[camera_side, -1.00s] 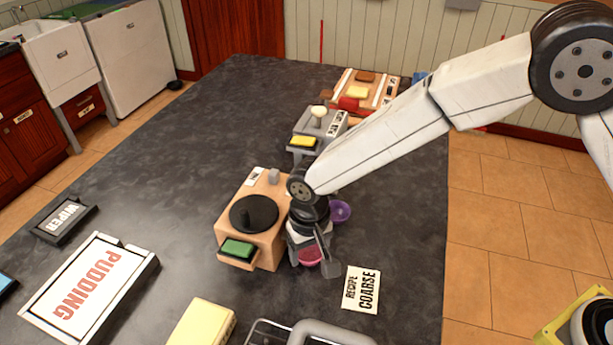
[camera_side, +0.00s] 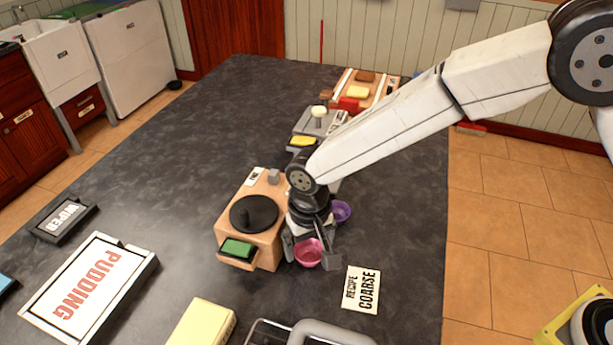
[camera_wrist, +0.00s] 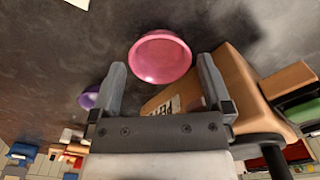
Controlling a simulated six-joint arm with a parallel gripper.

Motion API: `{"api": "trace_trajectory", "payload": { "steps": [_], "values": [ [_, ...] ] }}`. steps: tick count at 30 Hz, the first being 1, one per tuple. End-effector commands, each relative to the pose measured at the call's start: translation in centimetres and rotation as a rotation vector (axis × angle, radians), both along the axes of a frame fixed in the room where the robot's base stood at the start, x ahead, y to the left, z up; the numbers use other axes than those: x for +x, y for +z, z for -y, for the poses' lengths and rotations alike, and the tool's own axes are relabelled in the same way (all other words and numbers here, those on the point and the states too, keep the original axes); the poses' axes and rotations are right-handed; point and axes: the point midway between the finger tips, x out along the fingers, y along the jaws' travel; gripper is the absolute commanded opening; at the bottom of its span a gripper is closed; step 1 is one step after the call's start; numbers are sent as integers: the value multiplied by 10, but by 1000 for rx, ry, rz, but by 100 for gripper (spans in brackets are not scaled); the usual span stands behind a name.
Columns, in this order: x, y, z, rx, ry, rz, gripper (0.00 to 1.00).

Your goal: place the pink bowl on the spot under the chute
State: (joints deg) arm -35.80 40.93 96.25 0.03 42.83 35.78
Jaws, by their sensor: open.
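The pink bowl (camera_side: 308,254) stands upright on the dark counter beside the front right side of the wooden machine (camera_side: 264,247). My gripper (camera_side: 310,257) is open, its fingers pointing down on either side of the bowl in the side view. In the wrist view the pink bowl (camera_wrist: 160,58) shows whole, just beyond and between the spread fingertips (camera_wrist: 162,66). I cannot see a firm hold on it. The machine has a black round top and a green block at its front. I cannot clearly make out a chute or a marked spot under it.
A purple bowl (camera_side: 341,211) stands just behind my gripper. A recipe card (camera_side: 361,289) lies to the right. A grey machine with a yellow block (camera_side: 302,141) is farther back. A wire basket (camera_side: 300,334) and a yellow box (camera_side: 202,325) are in front. The counter at left middle is clear.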

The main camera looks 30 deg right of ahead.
Motion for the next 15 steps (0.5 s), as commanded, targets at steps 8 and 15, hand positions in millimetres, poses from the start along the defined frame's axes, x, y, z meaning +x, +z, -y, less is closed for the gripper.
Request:
{"api": "trace_trajectory", "payload": {
  "steps": [8,15],
  "values": [
    [1,46,0,2,0,3,100],
    [0,81,0,1,0,2,100]
  ]
}}
